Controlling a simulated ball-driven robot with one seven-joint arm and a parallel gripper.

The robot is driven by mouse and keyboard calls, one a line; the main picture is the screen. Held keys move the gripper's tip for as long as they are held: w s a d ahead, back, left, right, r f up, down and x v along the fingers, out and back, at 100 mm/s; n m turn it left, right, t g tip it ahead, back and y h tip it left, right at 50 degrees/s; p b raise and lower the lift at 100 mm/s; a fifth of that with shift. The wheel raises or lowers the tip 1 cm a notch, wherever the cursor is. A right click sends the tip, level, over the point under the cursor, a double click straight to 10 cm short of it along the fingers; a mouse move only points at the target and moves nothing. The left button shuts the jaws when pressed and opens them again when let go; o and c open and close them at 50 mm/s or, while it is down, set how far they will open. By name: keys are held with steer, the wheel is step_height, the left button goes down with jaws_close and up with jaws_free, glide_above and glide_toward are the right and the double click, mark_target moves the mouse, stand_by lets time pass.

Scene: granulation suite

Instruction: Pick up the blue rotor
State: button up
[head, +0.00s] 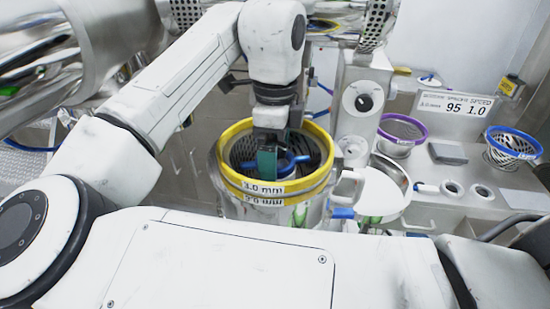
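The blue rotor (289,164) sits inside a metal screen with a yellow rim (232,178), marked 3.0 mm, left of the bench. Only part of the rotor shows, with blue arms and a dark middle. My gripper (267,166) points down into the screen from above. Its teal finger is at or in front of the left part of the rotor. The finger hides part of the rotor. I cannot tell whether the fingers touch the rotor or how far apart they are.
A screen with a purple rim (403,128) and one with a blue rim (513,142) stand on the bench at right. A grey block (447,153) lies between them. A speed sign (455,106) stands behind. A white handle (348,188) is close to the yellow-rimmed screen's right side.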

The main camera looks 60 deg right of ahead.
steer(key=shift+f, duration=0.25)
steer(key=shift+c, duration=0.4)
steer(key=c, duration=1.2)
